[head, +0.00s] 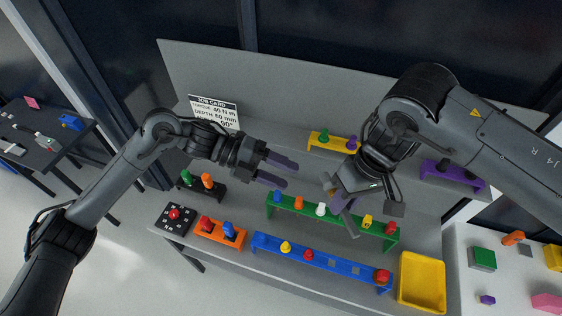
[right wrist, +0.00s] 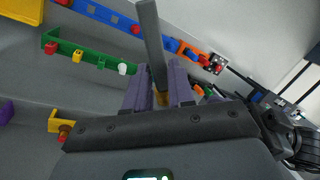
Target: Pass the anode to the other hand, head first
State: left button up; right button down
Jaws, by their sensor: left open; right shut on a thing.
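The anode is a grey bar with a brass-coloured end. In the head view its grey bar (head: 349,222) slants down from my right gripper (head: 338,198), and the brass end (head: 328,184) shows on the upper left side, toward my left gripper. My right gripper is shut on the anode. In the right wrist view the grey bar (right wrist: 150,35) runs up between the purple fingers, with brass low between them; the exact grip point is partly hidden. My left gripper (head: 276,171) is open and empty, its purple fingers pointing right, a short gap left of the anode.
Below the grippers stand a green rack (head: 340,220) and a blue rack (head: 320,262) with coloured pegs. A yellow tray (head: 421,283) is at the right. A yellow rack (head: 320,138) and purple rack (head: 452,171) are behind. A job card (head: 214,108) stands at the back left.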

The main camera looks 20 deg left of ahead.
aim_at(329, 183)
pick_arm(q)
jog(key=x, duration=0.3)
jog(key=r+x, duration=0.1)
jog(key=x, duration=0.3)
jog(key=w+r+x, duration=0.1)
jog(key=x, duration=0.3)
jog(key=shift+w+d, duration=0.1)
jog(key=shift+d, duration=0.3)
jog(key=shift+a+f, duration=0.1)
grip_shut()
pick_arm(e)
jog(key=shift+r, duration=0.1)
jog(key=c, duration=1.2)
grip_release()
jog(key=o, duration=0.3)
